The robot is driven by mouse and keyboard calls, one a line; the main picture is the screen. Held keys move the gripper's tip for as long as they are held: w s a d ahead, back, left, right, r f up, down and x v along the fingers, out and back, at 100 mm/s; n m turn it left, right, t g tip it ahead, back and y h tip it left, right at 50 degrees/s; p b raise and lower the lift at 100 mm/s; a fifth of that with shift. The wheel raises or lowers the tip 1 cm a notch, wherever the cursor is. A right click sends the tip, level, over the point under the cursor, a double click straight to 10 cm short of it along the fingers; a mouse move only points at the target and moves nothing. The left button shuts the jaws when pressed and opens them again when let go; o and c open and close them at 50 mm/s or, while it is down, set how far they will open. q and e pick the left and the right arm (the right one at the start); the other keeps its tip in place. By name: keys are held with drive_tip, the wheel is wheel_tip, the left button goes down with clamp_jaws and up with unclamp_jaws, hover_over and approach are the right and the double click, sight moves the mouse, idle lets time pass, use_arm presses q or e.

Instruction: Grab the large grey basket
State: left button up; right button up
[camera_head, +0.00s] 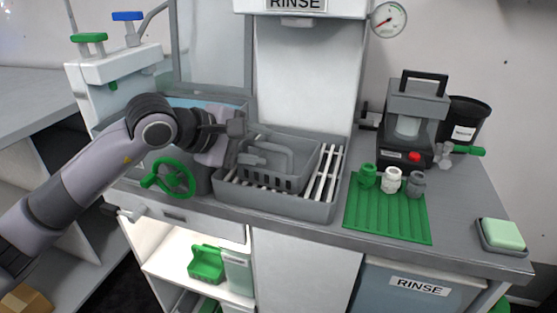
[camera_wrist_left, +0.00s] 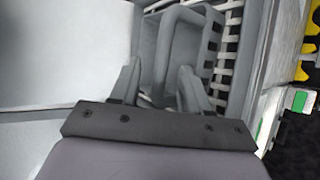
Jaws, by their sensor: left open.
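The large grey basket (camera_head: 283,180) stands in a grey slatted rack tray (camera_head: 290,206) under the rinse unit. It has slotted sides and a raised grey handle (camera_head: 268,147). My left gripper (camera_head: 243,140) is at the basket's left side, close to the handle. In the left wrist view, the left gripper (camera_wrist_left: 158,88) is open, and the handle (camera_wrist_left: 180,20) shows just beyond and between its two fingers. I cannot tell whether a finger touches the handle. My right gripper is not in view.
A green valve wheel (camera_head: 173,178) is on the counter front below my left arm. A soap dish (camera_head: 502,236) sits far right.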

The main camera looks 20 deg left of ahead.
use_arm(q)
clamp_jaws()
